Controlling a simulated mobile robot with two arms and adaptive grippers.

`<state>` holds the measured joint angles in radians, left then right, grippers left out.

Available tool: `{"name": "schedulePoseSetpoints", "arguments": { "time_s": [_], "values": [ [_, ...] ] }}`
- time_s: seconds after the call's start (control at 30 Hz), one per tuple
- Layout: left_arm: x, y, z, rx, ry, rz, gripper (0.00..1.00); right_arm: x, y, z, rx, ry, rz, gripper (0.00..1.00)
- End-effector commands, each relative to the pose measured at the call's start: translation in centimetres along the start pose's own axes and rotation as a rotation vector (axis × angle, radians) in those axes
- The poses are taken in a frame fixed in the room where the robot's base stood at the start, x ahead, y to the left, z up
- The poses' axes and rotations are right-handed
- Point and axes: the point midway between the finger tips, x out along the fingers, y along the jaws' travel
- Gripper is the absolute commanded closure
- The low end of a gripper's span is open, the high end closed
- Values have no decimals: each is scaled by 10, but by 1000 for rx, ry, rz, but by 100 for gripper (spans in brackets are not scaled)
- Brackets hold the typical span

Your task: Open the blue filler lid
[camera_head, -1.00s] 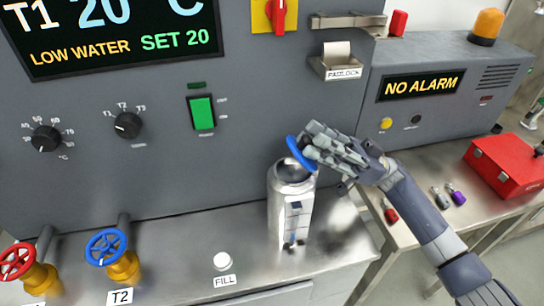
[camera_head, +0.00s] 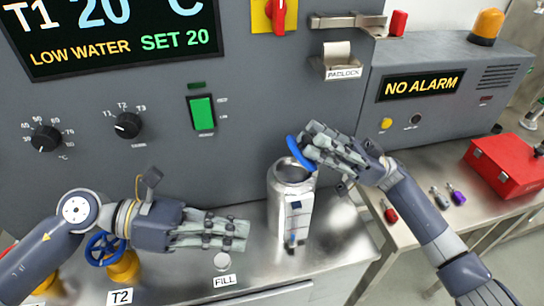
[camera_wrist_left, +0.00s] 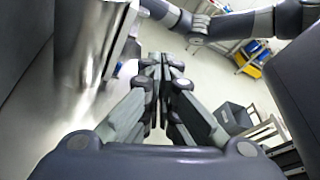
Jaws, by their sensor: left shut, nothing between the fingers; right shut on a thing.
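The blue filler lid (camera_head: 297,150) is tilted up on the far side of a steel filler vessel (camera_head: 280,205), whose round mouth shows open below it. My right gripper (camera_head: 311,148) is shut on the lid at its right side; its fingers hide part of the lid. My left gripper (camera_head: 246,236) is shut and empty, left of the vessel and above the bench near the FILL button (camera_head: 222,261). In the left wrist view the left fingers (camera_wrist_left: 160,65) are together, with the vessel (camera_wrist_left: 85,50) at the upper left.
A blue valve wheel (camera_head: 100,250) is partly behind my left arm. The grey panel (camera_head: 165,160) with knobs and a green switch (camera_head: 202,112) rises behind. A side table at the right holds small padlocks (camera_head: 441,198) and a red box (camera_head: 505,165).

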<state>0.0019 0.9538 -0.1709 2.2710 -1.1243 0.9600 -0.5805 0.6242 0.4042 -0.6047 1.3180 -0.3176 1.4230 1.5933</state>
Motion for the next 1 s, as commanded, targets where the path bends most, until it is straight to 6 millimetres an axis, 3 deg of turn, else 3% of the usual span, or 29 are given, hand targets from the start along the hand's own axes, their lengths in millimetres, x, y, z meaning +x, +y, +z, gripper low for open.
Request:
{"name": "schedulePoseSetpoints", "arguments": {
  "time_s": [0.03, 0.1, 0.2, 0.4, 1.0],
  "values": [
    [-9, 14, 25, 95, -59, 39, 100, 1, 1, -4, -5, 6, 1, 100],
    [-21, 28, 52, 207, -120, 88, 100, 1, 1, -4, -5, 5, 1, 100],
    [-35, 41, 78, 319, -178, 141, 100, 1, 1, -4, -5, 5, 2, 100],
    [-43, 50, 99, 403, -222, 183, 100, 1, 1, -4, -5, 6, 2, 100],
    [40, 62, 120, 402, -222, 183, 100, 1, 1, -4, -5, 6, 2, 100]
  ]
}}
